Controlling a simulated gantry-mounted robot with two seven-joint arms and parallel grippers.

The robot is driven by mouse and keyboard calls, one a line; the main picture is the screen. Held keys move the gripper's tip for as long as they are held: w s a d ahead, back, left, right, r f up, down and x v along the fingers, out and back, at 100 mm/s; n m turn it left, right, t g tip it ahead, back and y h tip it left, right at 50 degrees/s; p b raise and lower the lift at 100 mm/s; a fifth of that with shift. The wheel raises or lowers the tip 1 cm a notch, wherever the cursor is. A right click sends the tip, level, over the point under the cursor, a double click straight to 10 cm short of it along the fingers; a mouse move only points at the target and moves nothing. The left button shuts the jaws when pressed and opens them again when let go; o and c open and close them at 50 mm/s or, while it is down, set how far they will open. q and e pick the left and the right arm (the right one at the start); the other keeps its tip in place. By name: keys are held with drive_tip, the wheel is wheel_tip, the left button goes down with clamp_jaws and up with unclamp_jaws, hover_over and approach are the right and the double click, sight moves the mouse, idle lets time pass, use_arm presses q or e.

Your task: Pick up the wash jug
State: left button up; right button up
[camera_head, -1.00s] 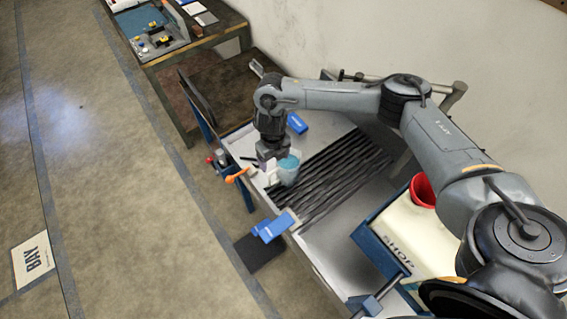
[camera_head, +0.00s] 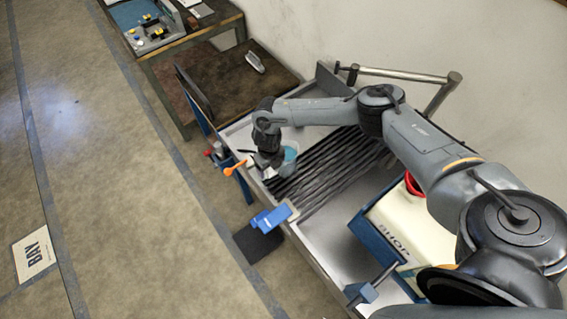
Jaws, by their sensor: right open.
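The wash jug appears to be the pale translucent container with light blue contents (camera_head: 290,155) on the left part of the grey bench tray, beside the black slats. It stands upright, partly hidden by my right arm's wrist. My right gripper (camera_head: 267,170) is open, pointing down just left of the jug. The fingers are small and dark here, and I cannot tell whether they touch the jug or its handle. My left gripper is not in view.
An orange item (camera_head: 234,168) sits at the tray's left edge. A lower brown table (camera_head: 225,80) is behind. The black slats (camera_head: 335,170) look clear.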

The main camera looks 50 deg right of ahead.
clamp_jaws()
idle(0.5)
